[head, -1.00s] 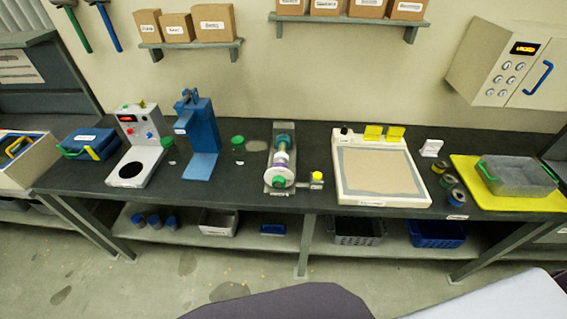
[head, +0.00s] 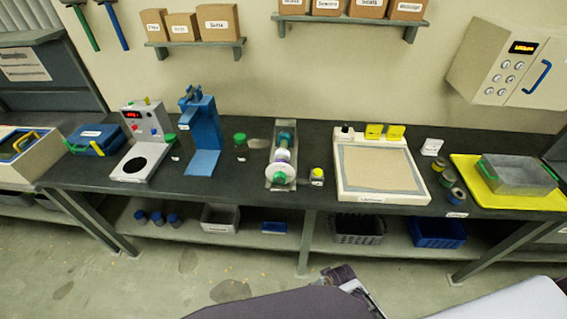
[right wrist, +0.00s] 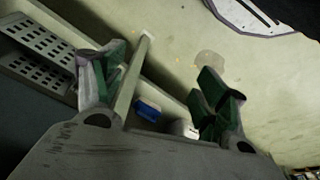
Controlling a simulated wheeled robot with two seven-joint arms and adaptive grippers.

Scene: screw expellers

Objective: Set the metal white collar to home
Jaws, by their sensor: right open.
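The screw expeller (head: 282,160) stands at the middle of the dark bench, with a teal upper part. A white collar (head: 280,175) shows as a pale disc around its lower front end. A white band and a purple band lie just behind it. My right gripper (right wrist: 158,95) is open and empty in the right wrist view, its green fingers wide apart above the floor and lower shelf. In the head view only a part of my arm shows at the bottom edge, well away from the expeller. My left gripper is not in view.
A small yellow-topped block (head: 317,176) stands right of the expeller. A white-framed tray (head: 350,192) is further right, and a blue press (head: 204,135) and a green-lidded jar (head: 240,147) are left. Bins (head: 357,228) stand on the lower shelf.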

